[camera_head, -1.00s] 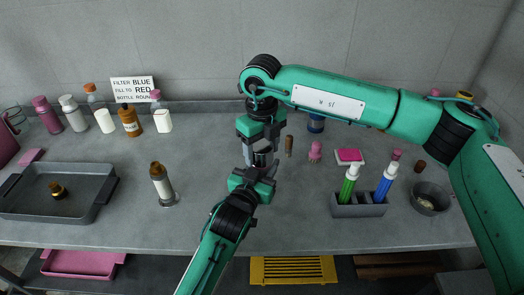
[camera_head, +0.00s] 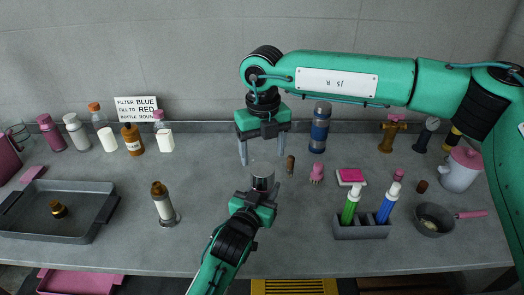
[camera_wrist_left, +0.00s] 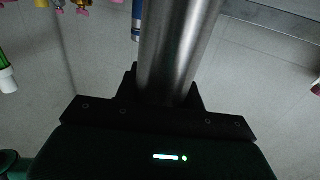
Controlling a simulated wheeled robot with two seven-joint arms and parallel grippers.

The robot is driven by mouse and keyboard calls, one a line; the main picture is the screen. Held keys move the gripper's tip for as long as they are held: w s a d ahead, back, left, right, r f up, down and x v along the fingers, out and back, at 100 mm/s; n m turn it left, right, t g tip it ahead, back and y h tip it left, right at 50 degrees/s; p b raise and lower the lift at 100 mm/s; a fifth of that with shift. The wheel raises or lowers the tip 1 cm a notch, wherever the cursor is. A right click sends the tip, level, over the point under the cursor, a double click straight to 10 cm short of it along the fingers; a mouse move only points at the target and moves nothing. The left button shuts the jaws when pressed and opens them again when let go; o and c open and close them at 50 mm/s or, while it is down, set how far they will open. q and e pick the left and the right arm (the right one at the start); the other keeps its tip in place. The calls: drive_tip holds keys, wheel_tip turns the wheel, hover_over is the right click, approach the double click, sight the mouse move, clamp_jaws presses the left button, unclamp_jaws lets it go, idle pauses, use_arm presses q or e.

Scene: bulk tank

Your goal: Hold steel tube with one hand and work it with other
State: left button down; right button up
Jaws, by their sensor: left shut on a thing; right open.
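The steel tube (camera_head: 262,177) is a grey metal cylinder whose upper end shows above my left gripper (camera_head: 260,193) in the head view. The left gripper is shut on it and holds it roughly upright over the middle of the counter. In the left wrist view, the steel tube (camera_wrist_left: 178,45) rises between the dark jaws, its far end out of frame. My right gripper (camera_head: 263,157) is above the tube, pointing down. Its two grey fingers are spread and hold nothing. I see a gap between its palm and the tube top.
A grey tray (camera_head: 100,218) lies at left, with several bottles behind it. A blue flask (camera_head: 319,128), a pink sponge (camera_head: 351,177), a marker holder (camera_head: 361,229) and a pan (camera_head: 433,219) are at right.

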sight(261, 170)
wheel_tip(261, 170, down, 8)
drive_tip(key=shift+r, duration=0.25)
drive_tip(key=c, duration=1)
drive_tip(key=shift+n, duration=1.7)
drive_tip(key=o, duration=1)
drive_tip(key=shift+o, duration=0.4)
drive_tip(key=shift+s+a, duration=0.15)
use_arm(q)
drive_tip(key=shift+d, duration=0.1)
use_arm(e)
drive_tip(key=shift+r, duration=0.15)
